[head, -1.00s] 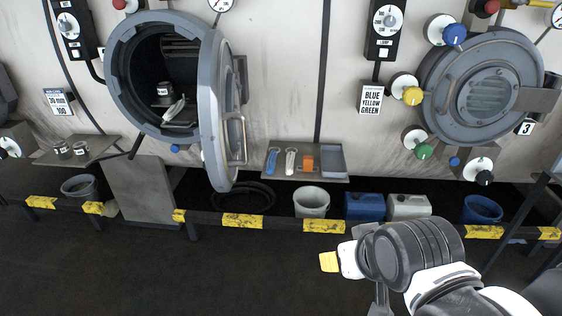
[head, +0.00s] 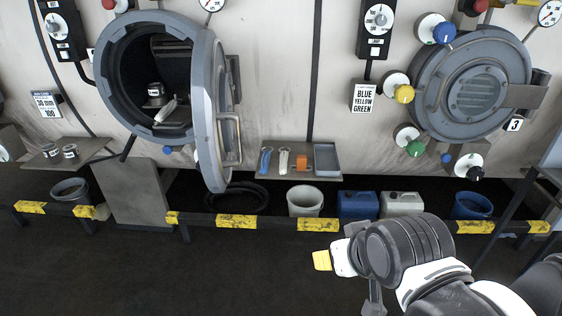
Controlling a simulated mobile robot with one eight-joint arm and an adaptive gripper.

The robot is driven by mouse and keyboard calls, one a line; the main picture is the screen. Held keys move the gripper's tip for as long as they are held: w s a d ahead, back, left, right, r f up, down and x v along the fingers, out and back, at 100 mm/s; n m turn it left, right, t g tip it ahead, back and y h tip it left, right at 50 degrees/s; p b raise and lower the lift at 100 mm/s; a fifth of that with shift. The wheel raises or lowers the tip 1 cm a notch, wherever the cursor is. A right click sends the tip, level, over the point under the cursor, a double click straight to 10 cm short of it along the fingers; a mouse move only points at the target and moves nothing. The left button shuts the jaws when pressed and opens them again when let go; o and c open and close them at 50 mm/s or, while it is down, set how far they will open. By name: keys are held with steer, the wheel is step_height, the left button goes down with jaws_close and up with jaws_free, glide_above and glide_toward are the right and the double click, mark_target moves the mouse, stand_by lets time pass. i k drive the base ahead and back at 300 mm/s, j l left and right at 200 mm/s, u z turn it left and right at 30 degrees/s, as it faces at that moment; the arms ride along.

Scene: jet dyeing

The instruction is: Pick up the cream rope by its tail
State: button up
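A small whitish piece (head: 168,110), which may be the cream rope's tail, lies inside the open round vessel (head: 111,107) at the left, beside a dark labelled can (head: 155,93). It is too small to tell its shape, and the vessel's depth is dark. My gripper (head: 348,276) is at the lower right, in front of the machine and far from the vessel. A yellow part and a grey finger-like part show at its end. My arm hides much of it, so its opening is unclear. I see nothing held in it.
The vessel's thick door (head: 208,120) stands swung open at its right side. A shelf (head: 283,176) holds small tools and a grey tray (head: 327,158). A yellow-marked rail (head: 270,223) runs along the front, with buckets and jugs behind it. The dark floor ahead is clear.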

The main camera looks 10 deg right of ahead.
mark_target(283, 156)
steer(key=i+j, duration=0.2)
steer(key=i, duration=0.2)
steer(key=i+j, duration=0.25)
steer(key=i, duration=0.2)
steer(key=i+j, duration=0.2)
steer(key=i, duration=0.2)
